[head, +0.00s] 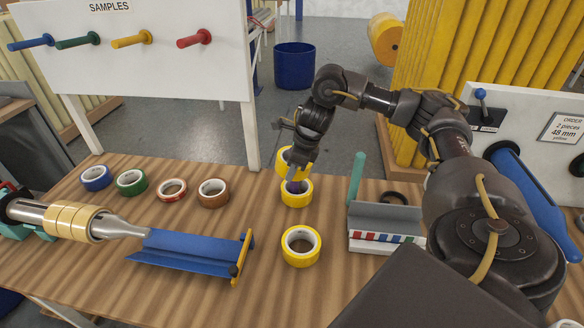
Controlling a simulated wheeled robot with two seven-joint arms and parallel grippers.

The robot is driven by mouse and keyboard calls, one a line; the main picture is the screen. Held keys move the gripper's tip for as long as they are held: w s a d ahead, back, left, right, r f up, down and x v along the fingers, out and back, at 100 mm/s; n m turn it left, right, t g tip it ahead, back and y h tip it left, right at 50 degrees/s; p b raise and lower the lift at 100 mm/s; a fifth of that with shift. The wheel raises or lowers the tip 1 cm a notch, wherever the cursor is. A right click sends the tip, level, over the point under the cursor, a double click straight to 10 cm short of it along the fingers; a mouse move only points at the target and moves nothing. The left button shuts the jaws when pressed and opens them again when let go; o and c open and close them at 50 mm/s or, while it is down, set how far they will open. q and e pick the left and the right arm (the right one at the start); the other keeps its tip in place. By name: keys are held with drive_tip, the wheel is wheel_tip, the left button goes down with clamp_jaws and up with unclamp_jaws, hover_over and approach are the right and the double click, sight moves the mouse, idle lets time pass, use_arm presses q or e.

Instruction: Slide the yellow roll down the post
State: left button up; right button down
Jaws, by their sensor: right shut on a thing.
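My right gripper (297,176) points down over the back middle of the table and is shut on a yellow roll. Two yellow rolls show right at its fingers: one (282,158) partly hidden behind the gripper, and one (297,199) just below and in front with its opening facing up. The overlap hides which of the two is between the fingers. A third yellow roll (301,259) lies flat nearer to me, apart from the gripper. A teal post (356,176) stands to the right of the gripper. No post shows clearly under the gripper. My left gripper is out of view.
Blue (95,181), green (131,186), red-and-white (172,193) and brown (213,201) rolls lie in a row at left. A blue trough (185,250) with a yellow end bar lies in front. A grey rack (385,213) stands at right. A SAMPLES board (140,75) rises behind.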

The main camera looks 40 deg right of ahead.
drive_tip(key=shift+f+b, duration=0.3)
drive_tip(key=shift+f, duration=0.4)
drive_tip(key=c, duration=1.3)
unclamp_jaws()
drive_tip(key=shift+d+r, duration=0.1)
drive_tip(key=shift+r, duration=0.45)
drive_tip(key=p+v, duration=0.3)
drive_tip(key=v, duration=0.7)
drive_tip(key=shift+p, duration=0.35)
drive_tip(key=shift+s+f, duration=0.15)
